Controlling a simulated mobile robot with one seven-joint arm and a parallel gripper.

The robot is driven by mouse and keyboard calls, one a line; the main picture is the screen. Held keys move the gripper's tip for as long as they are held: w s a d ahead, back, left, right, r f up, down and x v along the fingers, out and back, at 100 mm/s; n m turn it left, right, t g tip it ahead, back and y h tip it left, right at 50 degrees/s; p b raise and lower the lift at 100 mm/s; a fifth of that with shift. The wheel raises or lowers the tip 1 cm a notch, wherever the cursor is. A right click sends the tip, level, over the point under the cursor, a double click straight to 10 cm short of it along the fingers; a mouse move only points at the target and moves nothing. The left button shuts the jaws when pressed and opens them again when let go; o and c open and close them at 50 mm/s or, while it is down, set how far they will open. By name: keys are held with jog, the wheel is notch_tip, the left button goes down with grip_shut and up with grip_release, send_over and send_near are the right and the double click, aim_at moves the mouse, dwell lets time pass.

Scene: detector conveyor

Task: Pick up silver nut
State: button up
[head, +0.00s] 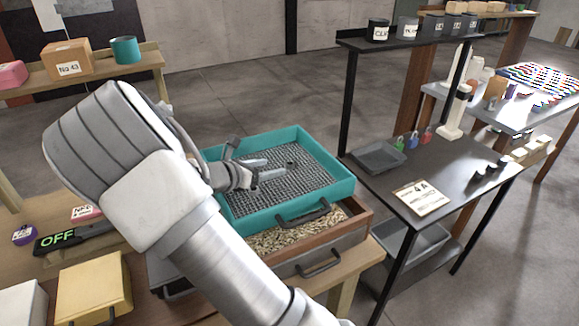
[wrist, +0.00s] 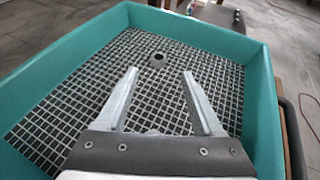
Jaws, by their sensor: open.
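A small dark grey nut (wrist: 157,60) lies on the wire mesh of the teal sieve tray, just beyond my fingertips in the wrist view. In the head view a small dark spot on the mesh (head: 291,165) appears to be the same nut. My gripper (wrist: 160,72) is open and empty, with the nut roughly in line with the gap between its two fingers. In the head view my gripper (head: 262,163) is over the tray from the left. The height of the fingers above the mesh is hard to tell.
The teal tray (head: 345,188) has raised walls and sits on a wooden box (head: 364,222) of pale grain-like material. A dark table (head: 460,183) with a "4 A" sign (head: 421,197) and small padlocks stands at the right. An "OFF" display (head: 57,239) is at the left.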

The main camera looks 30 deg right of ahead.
aim_at(289, 164)
jog(key=x, duration=0.7)
jog(key=shift+w+d+f, duration=0.15)
jog(key=shift+d+f, duration=0.05)
jog(key=shift+f, duration=0.05)
grip_shut()
